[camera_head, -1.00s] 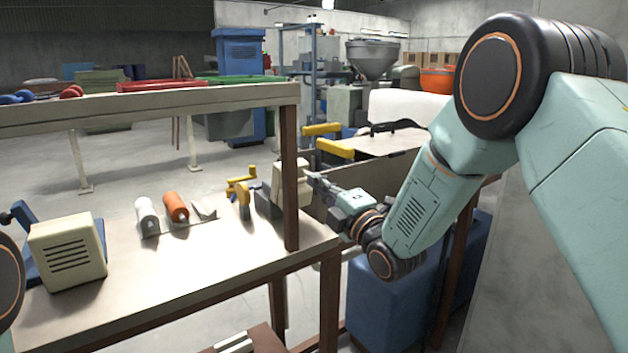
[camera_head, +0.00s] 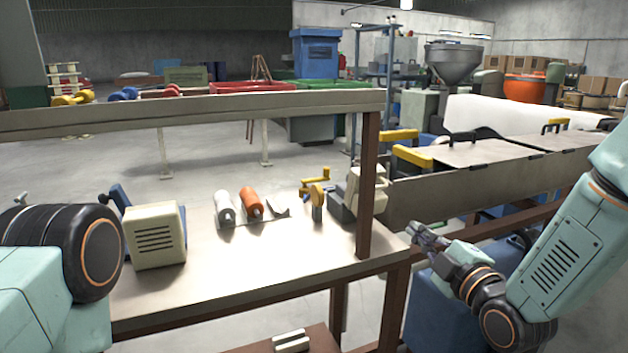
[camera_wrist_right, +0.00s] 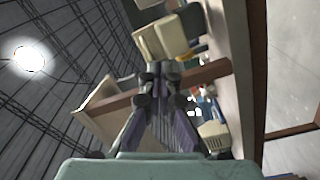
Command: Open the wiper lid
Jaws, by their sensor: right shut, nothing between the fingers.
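No part is plainly marked as the wiper lid. A small cream block on a grey base (camera_head: 368,190) stands at the bench's right end, partly behind a brown post. The long metal trough (camera_head: 485,190) to its right has flat lid panels (camera_head: 480,153) lying closed on top. My right gripper (camera_head: 424,234) is shut and empty, in front of the trough and below and right of the cream block, apart from both. In the right wrist view, its fingers (camera_wrist_right: 166,72) are together, with cream blocks (camera_wrist_right: 160,42) beyond them. My left arm shows at the left; its gripper is out of view.
The bench (camera_head: 290,265) holds a vented cream box (camera_head: 156,236), a white roll (camera_head: 225,207), an orange roll (camera_head: 251,203) and a yellow crank (camera_head: 315,185). Yellow handles (camera_head: 400,135) rise by the trough.

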